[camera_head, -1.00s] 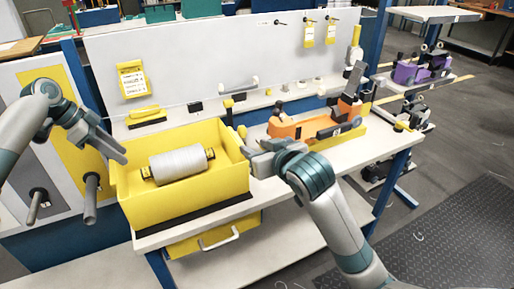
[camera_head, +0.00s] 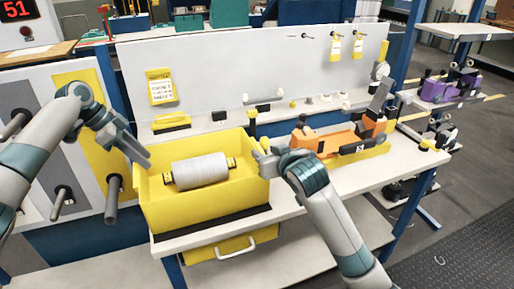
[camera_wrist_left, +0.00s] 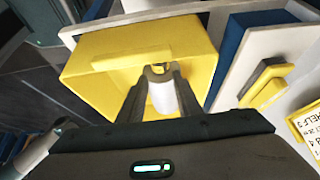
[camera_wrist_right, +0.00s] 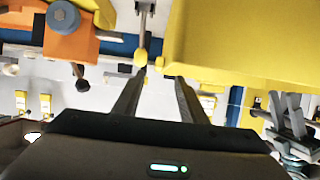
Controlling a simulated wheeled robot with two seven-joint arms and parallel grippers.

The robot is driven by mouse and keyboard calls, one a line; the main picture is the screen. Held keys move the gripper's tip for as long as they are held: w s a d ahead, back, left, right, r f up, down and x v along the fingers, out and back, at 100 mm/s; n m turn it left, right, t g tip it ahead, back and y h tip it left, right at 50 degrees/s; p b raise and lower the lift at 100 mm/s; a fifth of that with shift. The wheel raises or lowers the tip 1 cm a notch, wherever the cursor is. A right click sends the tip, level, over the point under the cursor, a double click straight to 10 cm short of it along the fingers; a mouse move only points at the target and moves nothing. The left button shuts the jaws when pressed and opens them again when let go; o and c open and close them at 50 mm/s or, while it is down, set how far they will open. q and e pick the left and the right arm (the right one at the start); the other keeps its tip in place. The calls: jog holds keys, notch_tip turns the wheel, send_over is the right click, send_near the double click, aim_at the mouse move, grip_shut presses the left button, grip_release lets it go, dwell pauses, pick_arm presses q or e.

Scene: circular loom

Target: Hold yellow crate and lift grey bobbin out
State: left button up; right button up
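The yellow crate (camera_head: 205,212) stands on the bench, and the grey bobbin (camera_head: 200,171) lies inside it with yellow-and-black ends. My left gripper (camera_head: 145,160) is above the crate's left side, open and empty. In the left wrist view, the bobbin (camera_wrist_left: 162,98) shows between its fingers (camera_wrist_left: 159,72), some way beyond them. My right gripper (camera_head: 260,156) is at the crate's right rim. In the right wrist view its fingers (camera_wrist_right: 157,76) are apart, with the crate wall (camera_wrist_right: 245,45) at the right finger; whether the wall is between them is not clear.
An orange device (camera_head: 335,140) sits on the bench right of the crate. A white back panel (camera_head: 225,75) rises behind, with a yellow-and-black item (camera_head: 172,123) before it. Grey pegs (camera_head: 112,200) stick out left of the crate.

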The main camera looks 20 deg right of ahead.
aim_at(258, 148)
jog(key=x, duration=0.8)
jog(key=shift+w, duration=0.2)
grip_shut()
